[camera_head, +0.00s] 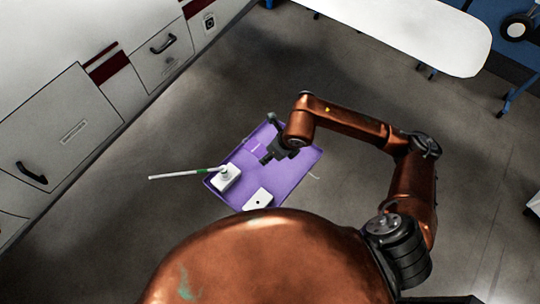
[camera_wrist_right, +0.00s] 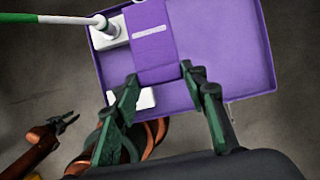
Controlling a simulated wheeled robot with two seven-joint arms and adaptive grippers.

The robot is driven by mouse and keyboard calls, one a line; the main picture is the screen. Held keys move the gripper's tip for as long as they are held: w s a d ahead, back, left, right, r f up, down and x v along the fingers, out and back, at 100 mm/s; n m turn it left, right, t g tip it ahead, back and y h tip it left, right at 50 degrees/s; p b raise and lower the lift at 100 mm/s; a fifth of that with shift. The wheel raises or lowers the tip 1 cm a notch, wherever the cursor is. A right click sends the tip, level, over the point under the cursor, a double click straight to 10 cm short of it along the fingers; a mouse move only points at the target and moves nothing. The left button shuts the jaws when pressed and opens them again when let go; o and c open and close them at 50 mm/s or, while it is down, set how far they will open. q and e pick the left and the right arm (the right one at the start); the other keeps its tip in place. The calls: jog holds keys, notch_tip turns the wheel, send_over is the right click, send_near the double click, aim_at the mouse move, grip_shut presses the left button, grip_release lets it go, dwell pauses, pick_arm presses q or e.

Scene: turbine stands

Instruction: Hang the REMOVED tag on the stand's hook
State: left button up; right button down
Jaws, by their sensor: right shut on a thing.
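My right gripper (camera_head: 268,157) is over the purple tray (camera_head: 300,172). In the right wrist view its green fingers (camera_wrist_right: 159,73) are at the two sides of a flat purple piece with a pale bar (camera_wrist_right: 152,48), which looks like the tag; I cannot read any lettering. A white block with a round socket (camera_head: 228,180) is at the tray's left edge, with a white and green rod (camera_head: 180,174) running out to the left. I cannot make out a hook. In the right wrist view a small dark gripper, apparently my left (camera_wrist_right: 67,123), is at lower left with its jaws apart.
A second white block with a dark hole (camera_head: 257,199) is at the tray's near edge. A white rounded table (camera_head: 420,35) stands at the upper right. White cabinets (camera_head: 60,125) line the left. Grey floor around the tray is clear.

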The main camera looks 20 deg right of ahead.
aim_at(265, 153)
pick_arm(q)
jog(key=shift+r+p, duration=0.55)
jog(key=shift+r, duration=0.1)
pick_arm(e)
jog(key=shift+r, duration=1.7)
